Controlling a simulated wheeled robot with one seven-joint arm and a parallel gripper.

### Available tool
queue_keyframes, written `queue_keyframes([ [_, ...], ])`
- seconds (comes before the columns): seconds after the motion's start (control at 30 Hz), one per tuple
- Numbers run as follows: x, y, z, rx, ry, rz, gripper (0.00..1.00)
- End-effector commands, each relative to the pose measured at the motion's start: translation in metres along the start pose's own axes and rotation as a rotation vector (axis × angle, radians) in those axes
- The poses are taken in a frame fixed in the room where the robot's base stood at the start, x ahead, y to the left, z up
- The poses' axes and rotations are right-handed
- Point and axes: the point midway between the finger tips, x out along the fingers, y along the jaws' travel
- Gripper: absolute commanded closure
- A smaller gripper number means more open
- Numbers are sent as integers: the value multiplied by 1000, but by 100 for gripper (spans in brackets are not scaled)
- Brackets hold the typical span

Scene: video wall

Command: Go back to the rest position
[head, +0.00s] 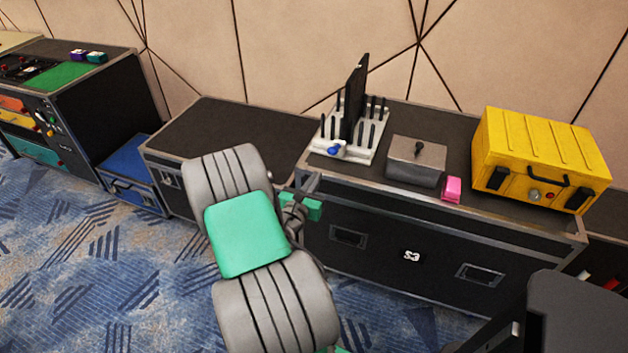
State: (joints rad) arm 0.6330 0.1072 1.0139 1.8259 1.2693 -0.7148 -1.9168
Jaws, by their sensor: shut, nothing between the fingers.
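My arm reaches up through the middle of the head view, with grey rounded links and a green panel. My gripper (313,184) shows partly beyond the arm, small and dark with a green part beside it. It is shut with nothing held. It appears in front of the left end of the black S3 case (380,245); whether it touches the case cannot be told. Part of the wrist is hidden behind the arm.
A lower black case (215,130) and a blue case (135,185) stand left. Carpet is clear at lower left.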

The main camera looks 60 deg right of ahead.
Motion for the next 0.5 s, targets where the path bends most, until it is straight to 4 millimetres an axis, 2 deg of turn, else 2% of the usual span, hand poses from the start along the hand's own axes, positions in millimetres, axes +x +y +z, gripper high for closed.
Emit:
queue_keyframes([
  [0.33,0,3,3,36,9,-3,100],
  [0.37,-2,6,6,81,18,-8,100],
  [0.43,-7,20,20,282,67,-31,100],
  [0.5,-25,48,33,603,177,-74,100],
])
